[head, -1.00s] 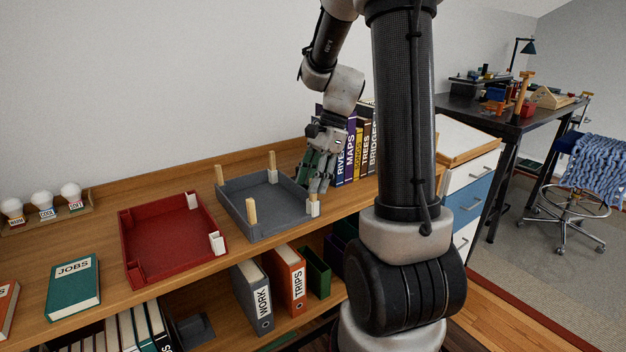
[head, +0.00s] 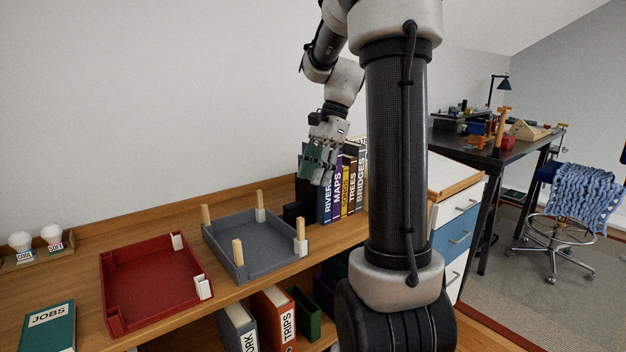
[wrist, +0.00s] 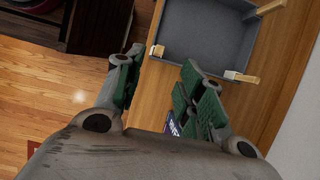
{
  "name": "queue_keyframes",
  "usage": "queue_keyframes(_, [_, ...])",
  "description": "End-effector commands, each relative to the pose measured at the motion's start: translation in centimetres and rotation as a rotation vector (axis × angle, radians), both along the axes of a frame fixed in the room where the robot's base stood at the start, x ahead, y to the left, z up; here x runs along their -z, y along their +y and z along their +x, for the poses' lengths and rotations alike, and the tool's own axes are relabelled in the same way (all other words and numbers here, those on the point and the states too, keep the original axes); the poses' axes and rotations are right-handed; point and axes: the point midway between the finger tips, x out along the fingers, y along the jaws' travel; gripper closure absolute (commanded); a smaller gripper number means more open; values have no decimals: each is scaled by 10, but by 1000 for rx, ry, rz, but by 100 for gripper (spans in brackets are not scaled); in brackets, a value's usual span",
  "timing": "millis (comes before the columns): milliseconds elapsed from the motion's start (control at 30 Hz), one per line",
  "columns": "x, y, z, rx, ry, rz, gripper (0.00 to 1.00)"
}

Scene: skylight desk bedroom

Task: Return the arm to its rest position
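My gripper (head: 318,163) hangs above the wooden shelf top, in front of the row of upright books and to the right of the grey tray. It is raised clear of the shelf. In the wrist view the two green-padded fingers (wrist: 160,92) stand apart with nothing between them, only shelf edge and floor beyond. My arm is folded, its upper link going up out of the head view.
The grey tray (head: 262,254) with several posts and the red tray (head: 155,283) stand on the shelf top (head: 75,254). The books (head: 345,185) stand close behind my gripper. A green JOBS book (head: 48,328) lies at left. A dark desk (head: 500,150) and chair stand at right.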

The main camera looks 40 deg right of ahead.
Motion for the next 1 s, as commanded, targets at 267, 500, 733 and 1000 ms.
queue_keyframes(267, [0, 0, 0, 0, 0, 0, 62])
queue_keyframes(500, [0, 0, 0, -4, -2, 0, 62])
queue_keyframes(733, [10, -9, 2, -196, -93, -40, 62])
queue_keyframes(1000, [28, -2, -59, -732, -247, -215, 62])
